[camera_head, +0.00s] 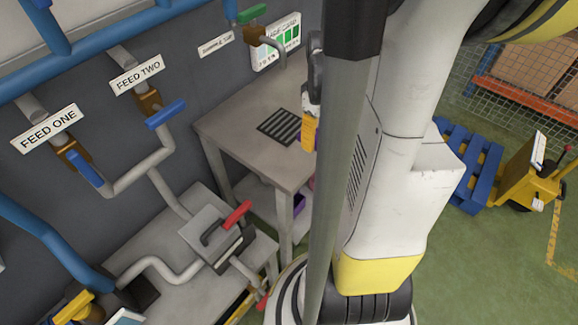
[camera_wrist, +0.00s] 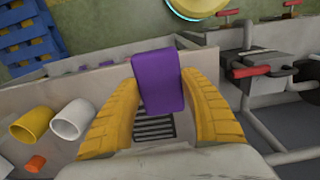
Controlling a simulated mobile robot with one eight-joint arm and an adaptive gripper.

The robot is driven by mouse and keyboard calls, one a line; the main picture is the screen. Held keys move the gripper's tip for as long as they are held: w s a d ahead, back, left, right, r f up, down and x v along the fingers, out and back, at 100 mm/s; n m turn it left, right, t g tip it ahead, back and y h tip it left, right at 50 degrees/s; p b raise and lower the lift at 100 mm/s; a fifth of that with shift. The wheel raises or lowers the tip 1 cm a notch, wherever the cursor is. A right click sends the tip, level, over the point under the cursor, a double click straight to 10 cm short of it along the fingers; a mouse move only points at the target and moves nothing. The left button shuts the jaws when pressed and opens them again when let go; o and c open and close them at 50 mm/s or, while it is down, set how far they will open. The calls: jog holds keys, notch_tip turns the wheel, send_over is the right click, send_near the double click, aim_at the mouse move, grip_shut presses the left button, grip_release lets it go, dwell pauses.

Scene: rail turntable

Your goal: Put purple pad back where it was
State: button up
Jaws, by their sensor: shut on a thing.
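The purple pad (camera_wrist: 158,80) is a flat block with rounded edges. My gripper (camera_wrist: 160,100) is shut on it, with a curved yellow finger on either side. The pad is held above the grey table (camera_head: 225,124), near its black slatted grate (camera_head: 278,127). The grate also shows below the pad in the wrist view (camera_wrist: 154,127). In the head view only a yellow part of my gripper (camera_head: 309,133) shows at the table's right side; my arm covers the rest and the pad cannot be made out there. Whether the pad touches anything below is unclear.
A yellow cup (camera_wrist: 32,120), a white cup (camera_wrist: 73,119) and a small orange piece (camera_wrist: 35,164) lie left of my gripper. A lower bench with a red-handled clamp (camera_head: 237,214) stands beside the table. Pipes with valves run along the wall. Something purple (camera_head: 298,203) sits under the table.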

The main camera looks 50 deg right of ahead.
jog(key=b, duration=0.2)
send_over(290, 165)
notch_tip(290, 165, down, 4)
jog(key=shift+f, duration=0.2)
jog(key=shift+f+b, duration=1.1)
jog(key=shift+f, duration=0.8)
jog(key=shift+f, duration=0.25)
jog(key=o, duration=1)
jog(key=shift+r, duration=0.1)
